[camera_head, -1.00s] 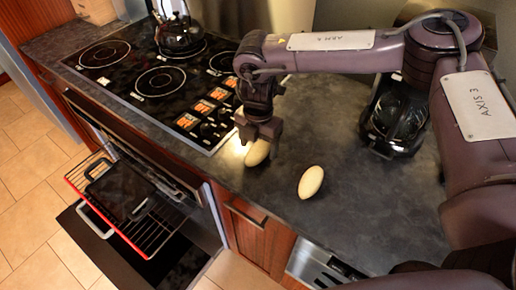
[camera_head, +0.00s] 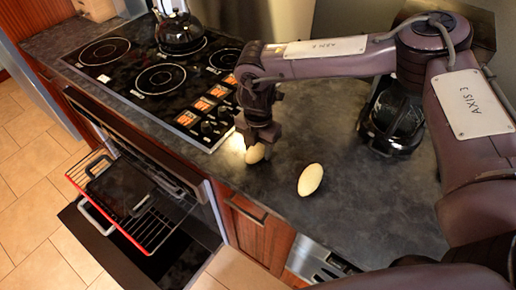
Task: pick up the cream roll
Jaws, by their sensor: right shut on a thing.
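My right gripper (camera_head: 257,140) points down over the dark counter, just right of the stove. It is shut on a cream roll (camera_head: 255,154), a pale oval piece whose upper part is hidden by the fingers. I cannot tell whether this roll still touches the counter. A second cream-coloured roll (camera_head: 310,180) lies on the counter to the right of the gripper, apart from it. My left gripper is not in view.
The black stove top (camera_head: 150,75) with a kettle (camera_head: 180,32) is to the left. An open oven with a red-edged rack (camera_head: 145,225) juts out below. A dark coffee maker (camera_head: 392,120) stands at right. The counter (camera_head: 370,215) is clear at front right.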

